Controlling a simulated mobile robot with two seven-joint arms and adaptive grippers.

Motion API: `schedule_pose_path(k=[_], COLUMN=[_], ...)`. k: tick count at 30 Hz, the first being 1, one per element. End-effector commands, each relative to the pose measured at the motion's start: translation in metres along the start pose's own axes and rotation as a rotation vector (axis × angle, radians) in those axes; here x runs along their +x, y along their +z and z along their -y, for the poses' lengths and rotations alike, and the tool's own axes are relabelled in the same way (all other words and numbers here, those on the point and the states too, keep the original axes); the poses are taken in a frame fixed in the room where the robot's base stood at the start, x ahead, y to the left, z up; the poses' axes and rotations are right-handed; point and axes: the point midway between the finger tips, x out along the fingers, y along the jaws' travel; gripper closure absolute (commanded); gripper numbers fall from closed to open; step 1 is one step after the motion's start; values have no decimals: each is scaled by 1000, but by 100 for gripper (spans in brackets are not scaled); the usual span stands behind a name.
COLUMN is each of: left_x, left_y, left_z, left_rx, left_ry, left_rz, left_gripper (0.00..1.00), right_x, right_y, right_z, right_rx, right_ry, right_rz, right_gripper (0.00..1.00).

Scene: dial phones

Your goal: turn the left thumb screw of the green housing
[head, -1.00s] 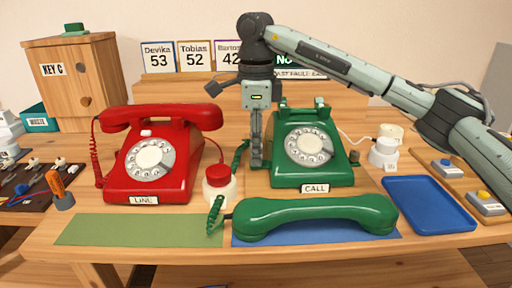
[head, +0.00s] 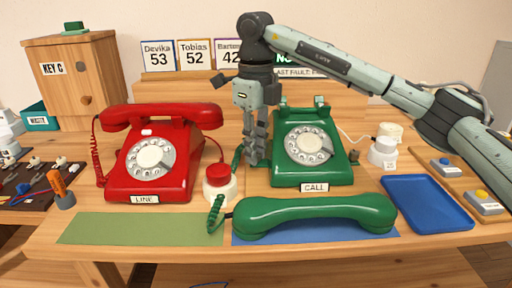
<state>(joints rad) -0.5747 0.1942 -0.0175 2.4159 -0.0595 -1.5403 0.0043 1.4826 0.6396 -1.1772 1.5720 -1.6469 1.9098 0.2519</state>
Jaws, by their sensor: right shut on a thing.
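The green housing (head: 329,178) is a dial phone body with a white dial and a CALL label, upright on the table. My right gripper (head: 252,160) points down at its left side, shut on the left thumb screw, which the fingers hide. A small dark knob (head: 326,155) shows at the right of the dial. The green handset (head: 315,215) lies off its cradle, in front of the phone on a blue mat (head: 388,239). My left gripper is not in view.
A red phone (head: 150,165) with its handset on stands at the left. A red button (head: 219,175) on a white base sits close to my right gripper. A blue tray (head: 428,204) lies at the right.

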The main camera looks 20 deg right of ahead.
Motion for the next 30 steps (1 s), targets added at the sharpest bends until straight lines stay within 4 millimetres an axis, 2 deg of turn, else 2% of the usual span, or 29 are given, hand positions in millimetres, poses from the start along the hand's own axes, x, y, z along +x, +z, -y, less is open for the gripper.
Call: schedule_pose_path(k=[13, 14, 15, 25, 30], left_x=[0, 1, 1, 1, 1], left_y=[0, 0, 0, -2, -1], left_z=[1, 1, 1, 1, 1], left_rx=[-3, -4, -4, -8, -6], left_ry=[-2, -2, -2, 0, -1], left_rz=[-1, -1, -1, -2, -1], left_gripper=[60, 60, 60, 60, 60], right_x=[0, 0, 0, -2, -22], right_y=[0, 0, 0, 0, 1], right_z=[0, 0, 0, 0, 0], right_rx=[8, 7, 7, 7, 8], right_ry=[0, 0, 0, 0, -2], right_rz=[1, 1, 1, 1, 4], right_gripper=[100, 78, 73, 73, 73])
